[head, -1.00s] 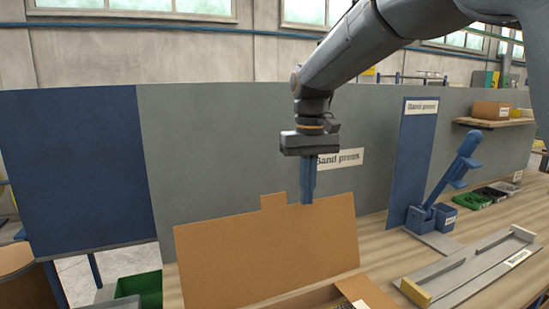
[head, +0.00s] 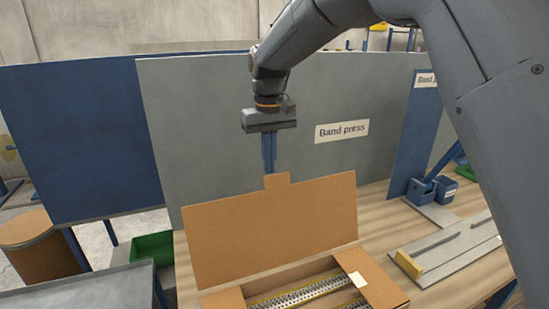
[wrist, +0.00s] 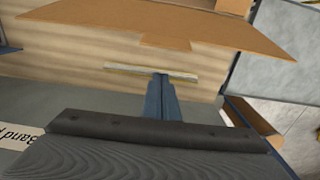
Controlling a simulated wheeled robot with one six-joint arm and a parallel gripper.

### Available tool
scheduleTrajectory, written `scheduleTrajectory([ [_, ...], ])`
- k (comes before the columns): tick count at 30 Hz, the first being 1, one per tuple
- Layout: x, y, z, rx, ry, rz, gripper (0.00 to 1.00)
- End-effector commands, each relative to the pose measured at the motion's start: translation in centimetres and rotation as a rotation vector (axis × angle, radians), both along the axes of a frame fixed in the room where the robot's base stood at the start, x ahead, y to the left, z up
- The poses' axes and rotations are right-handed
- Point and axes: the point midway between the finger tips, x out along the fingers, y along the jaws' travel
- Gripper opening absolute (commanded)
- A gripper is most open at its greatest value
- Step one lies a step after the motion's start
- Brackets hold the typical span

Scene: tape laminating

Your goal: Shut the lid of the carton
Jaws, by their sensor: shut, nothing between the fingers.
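The brown cardboard carton (head: 384,289) stands on the wooden bench, its inside open to view. Its lid (head: 265,230) stands up at the back, with a small tab (head: 277,181) on its top edge. My gripper (head: 269,170) is shut and empty, pointing down by the tab, its tips at about the tab's top. No contact with the lid shows.
Yellow-edged metal strips (head: 310,293) lie in the carton. A grey panel (head: 225,110) with a "Band press" sign (head: 342,131) stands close behind. A grey rail fixture (head: 450,245) and blue press parts (head: 430,188) are to the right. A green bin (head: 152,248) is at left.

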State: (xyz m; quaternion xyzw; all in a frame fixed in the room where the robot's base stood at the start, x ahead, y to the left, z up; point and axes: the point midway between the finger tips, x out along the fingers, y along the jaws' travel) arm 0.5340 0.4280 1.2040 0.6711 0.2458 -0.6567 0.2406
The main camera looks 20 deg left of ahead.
Motion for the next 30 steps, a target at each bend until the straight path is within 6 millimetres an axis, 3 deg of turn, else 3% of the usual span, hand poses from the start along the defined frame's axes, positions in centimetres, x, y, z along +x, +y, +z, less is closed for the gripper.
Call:
scheduleTrajectory([
  [6,-2.0,-1.7,1.0,0.001,-0.001,-0.002,0.00],
  [12,-2.7,-2.5,1.2,0.000,0.000,-0.002,0.00],
  [30,-2.2,-3.3,1.3,0.020,-0.024,-0.011,0.00],
])
